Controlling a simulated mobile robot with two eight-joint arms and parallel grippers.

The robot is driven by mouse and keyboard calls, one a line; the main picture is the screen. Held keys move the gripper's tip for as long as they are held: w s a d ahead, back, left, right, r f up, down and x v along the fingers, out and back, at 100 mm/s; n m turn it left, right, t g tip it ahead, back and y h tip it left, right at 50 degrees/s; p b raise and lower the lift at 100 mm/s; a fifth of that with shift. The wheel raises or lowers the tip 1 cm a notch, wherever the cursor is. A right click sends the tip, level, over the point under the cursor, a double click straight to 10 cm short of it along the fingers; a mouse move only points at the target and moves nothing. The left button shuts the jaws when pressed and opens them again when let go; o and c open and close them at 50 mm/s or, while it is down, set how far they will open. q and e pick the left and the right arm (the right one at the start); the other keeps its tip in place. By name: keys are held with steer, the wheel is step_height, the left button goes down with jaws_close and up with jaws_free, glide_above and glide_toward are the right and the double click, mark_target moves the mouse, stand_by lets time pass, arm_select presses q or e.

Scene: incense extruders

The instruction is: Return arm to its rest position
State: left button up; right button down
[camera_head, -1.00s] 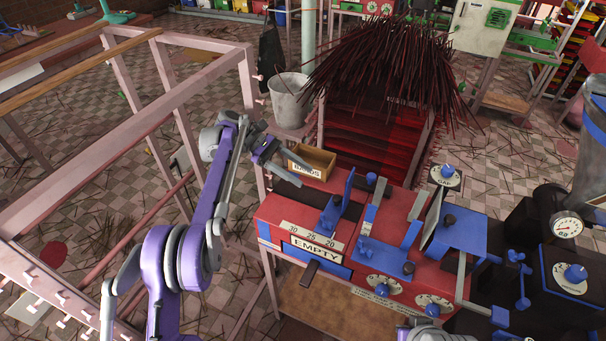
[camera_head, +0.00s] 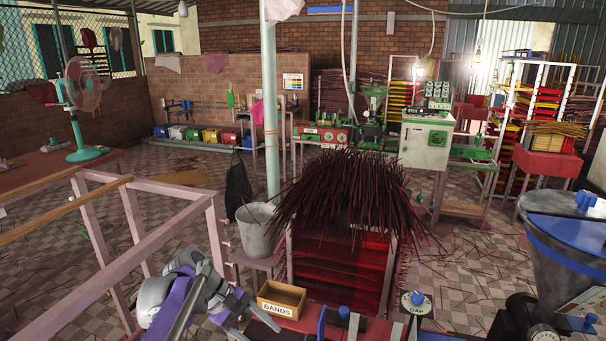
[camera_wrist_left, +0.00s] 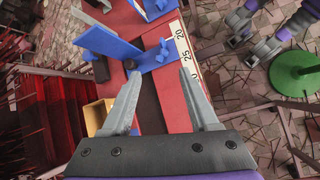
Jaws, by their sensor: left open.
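My left arm (camera_head: 183,300) is grey and purple and comes in at the lower left of the head view. Its gripper (camera_head: 262,318) is beside the open wooden BANDS box (camera_head: 282,299), at the edge of the red machine. In the left wrist view the two grey fingers (camera_wrist_left: 160,76) are spread apart with nothing held between them. Beyond them are the red machine top (camera_wrist_left: 172,100), a blue plate (camera_wrist_left: 110,48) and a number scale (camera_wrist_left: 184,48).
A grey bucket (camera_head: 260,232) on a stand and a rack of dark incense sticks (camera_head: 345,205) stand behind the box. A pale frame (camera_head: 150,240) stands left of my arm. A dark hopper (camera_head: 570,245) is at the right. Tiled floor is open at mid-left.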

arm_select(q)
steer(key=s+a+f+m+t+y+p, duration=0.1)
steer(key=s+a+m+t+y, duration=0.1)
steer(key=s, duration=0.5)
steer(key=s+a+f+m+t+y+p, duration=0.1)
steer(key=s+a+f+m+t+y, duration=0.1)
steer(key=s, duration=0.6)
steer(key=s+a+f+m+t+y+p, duration=0.2)
steer(key=s+a+m+y, duration=0.2)
steer(key=s+a+m, duration=0.1)
steer(key=s+m, duration=0.1)
steer(key=s, duration=0.1)
steer(key=shift+s+m, duration=0.3)
steer(key=shift+f, duration=0.1)
stand_by(0.8)
